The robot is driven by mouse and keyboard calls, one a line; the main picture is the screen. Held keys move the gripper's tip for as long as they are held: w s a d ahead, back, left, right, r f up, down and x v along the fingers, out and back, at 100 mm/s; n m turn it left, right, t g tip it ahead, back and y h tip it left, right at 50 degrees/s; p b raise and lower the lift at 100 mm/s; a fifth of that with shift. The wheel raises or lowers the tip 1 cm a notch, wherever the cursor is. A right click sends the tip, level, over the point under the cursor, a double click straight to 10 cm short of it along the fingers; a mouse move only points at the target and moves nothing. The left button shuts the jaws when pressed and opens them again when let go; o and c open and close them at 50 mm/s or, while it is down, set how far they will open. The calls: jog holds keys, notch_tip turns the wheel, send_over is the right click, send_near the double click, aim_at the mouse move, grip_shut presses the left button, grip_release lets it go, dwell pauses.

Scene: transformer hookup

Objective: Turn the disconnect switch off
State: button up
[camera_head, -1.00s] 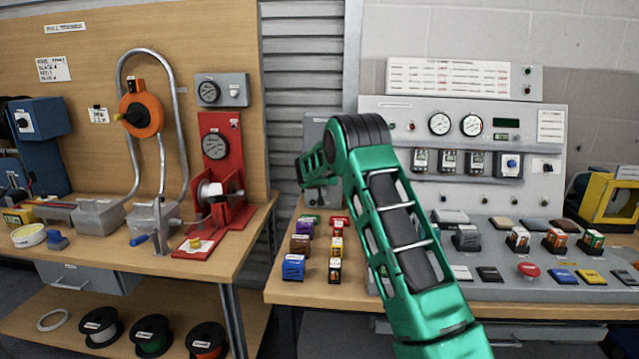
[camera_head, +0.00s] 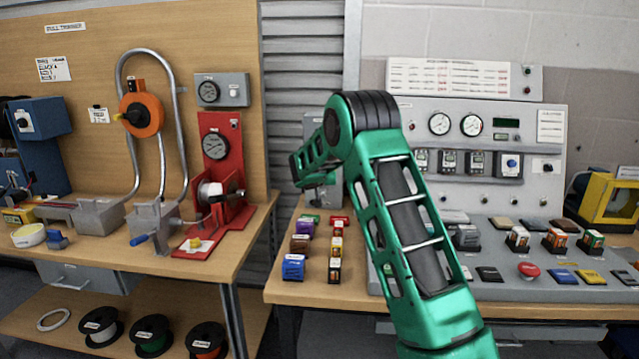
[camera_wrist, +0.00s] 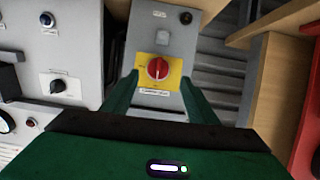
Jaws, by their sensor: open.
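The disconnect switch is a red rotary knob (camera_wrist: 158,69) on a yellow plate (camera_wrist: 174,80), on the front of a grey box (camera_wrist: 178,40). A pale line on the knob stands roughly upright in the wrist view; I cannot read the position labels. My gripper (camera_wrist: 160,84) is open, with one green finger on each side of the yellow plate in the picture. The knob lies between the fingers in view, and no contact shows. In the head view the grey box (camera_head: 312,126) is mostly hidden behind my green arm, and the knob is hidden.
A grey control panel (camera_head: 450,190) with gauges and knobs stands right of the box. Several small coloured blocks (camera_head: 294,267) sit on the bench below. A wooden bench with a red gauge stand (camera_head: 214,145) is at the left, past a shuttered gap (camera_head: 300,60).

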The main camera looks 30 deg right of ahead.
jog(key=v, duration=0.4)
jog(key=shift+a, duration=0.15)
jog(key=shift+s, duration=0.1)
jog(key=s+d+r+g+y, duration=0.1)
jog(key=s+g, duration=0.2)
jog(key=s, duration=1.1)
jog(key=s+d+r+g+y, duration=0.1)
jog(key=s+d+r+g, duration=0.15)
jog(key=s, duration=1.25)
jog(key=s+a+f+g+y, duration=0.2)
jog(key=s+a, duration=0.2)
jog(key=s, duration=0.7)
jog(key=s+a+f+g+y, duration=0.1)
jog(key=s+a, duration=0.4)
jog(key=s, duration=0.7)
jog(key=s+a+f+g+y, duration=0.2)
jog(key=s+a+f, duration=0.1)
jog(key=s, duration=0.9)
jog(key=shift+a+g+y, duration=0.3)
jog(key=shift+a+g, duration=0.05)
jog(key=shift+a, duration=0.35)
jog(key=shift+s, duration=0.1)
